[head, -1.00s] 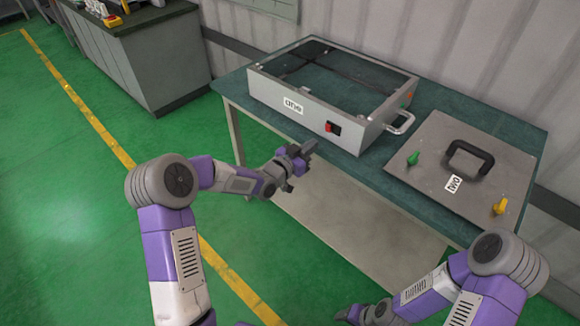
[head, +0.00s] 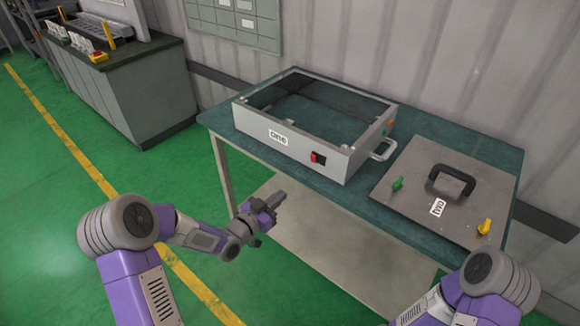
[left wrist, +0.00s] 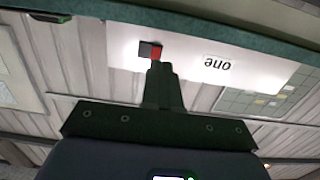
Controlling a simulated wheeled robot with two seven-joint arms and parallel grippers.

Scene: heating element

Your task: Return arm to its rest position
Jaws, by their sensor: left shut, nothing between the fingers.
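My left gripper (head: 274,201) is in front of the table's front edge, below the tabletop level in the head view, and apart from everything. Its fingers are together and hold nothing; the closed fingers also show in the left wrist view (left wrist: 160,84). The heating element box marked "one" (head: 318,160) stands on the table, with a red switch on its front and a handle at its right side. The box front also shows upside down in the left wrist view (left wrist: 198,60). My right arm is at the lower right, its gripper out of frame.
The green-topped table (head: 408,225) also bears a flat metal plate marked "two" (head: 405,198) with a black handle, a green knob and a yellow knob. A grey cabinet (head: 150,95) stands at the back left. The green floor left of the table is clear.

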